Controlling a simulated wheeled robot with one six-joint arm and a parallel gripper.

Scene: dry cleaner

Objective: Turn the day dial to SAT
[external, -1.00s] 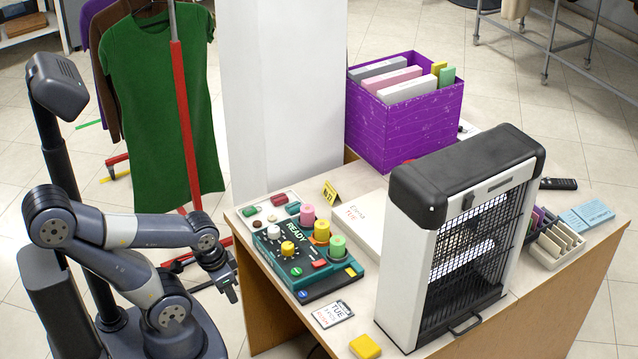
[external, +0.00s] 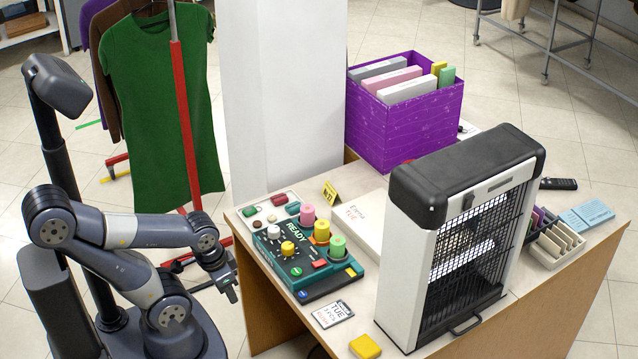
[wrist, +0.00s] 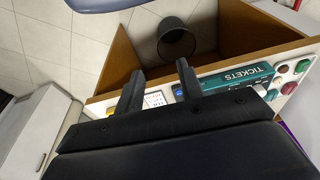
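A teal ticket machine (external: 307,281) marked READY sits at the left end of the desk. Its top carries a yellow knob (external: 288,248) and a white knob (external: 273,232); I cannot read which of them is the day dial or where it points. My gripper (external: 231,286) hangs left of the machine, off the desk's edge, and touches nothing. In the wrist view my gripper (wrist: 158,82) has its two fingers spread with nothing between them. The machine's side (wrist: 237,77), marked TICKETS, shows there, partly hidden behind my gripper.
Pink (external: 308,216), yellow (external: 321,231) and green (external: 337,246) rolls stand along the machine's right edge. A card marked TUE (external: 332,313) and a yellow block (external: 365,346) lie in front. A white and black caged unit (external: 400,265) stands to the right. A dark bin (wrist: 176,38) is below.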

